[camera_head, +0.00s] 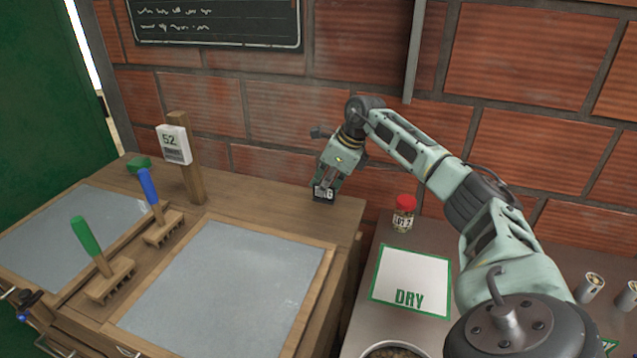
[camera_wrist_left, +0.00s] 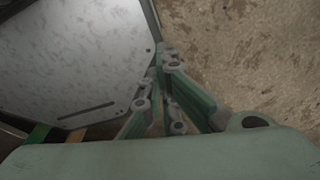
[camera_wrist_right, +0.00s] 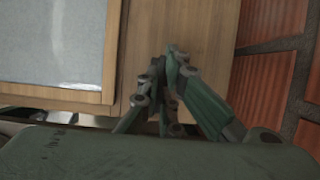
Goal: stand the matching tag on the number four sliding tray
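My right gripper (camera_head: 325,187) points down at the back right corner of the wooden bench. In the right wrist view my right gripper's fingertips (camera_wrist_right: 172,54) are together over bare wood, and that piece does not show. My left gripper (camera_wrist_left: 164,56) shows only in the left wrist view, fingertips together, beside a grey metal plate (camera_wrist_left: 75,60). No number four shows on any tray.
Two grey panels (camera_head: 235,285) (camera_head: 70,235) lie in the bench. Between them are rakes with green (camera_head: 86,235) and blue (camera_head: 149,187) handles and a post with a "52" card (camera_head: 173,144). Right are a red-lidded jar (camera_head: 404,213) and a DRY mat (camera_head: 411,278).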

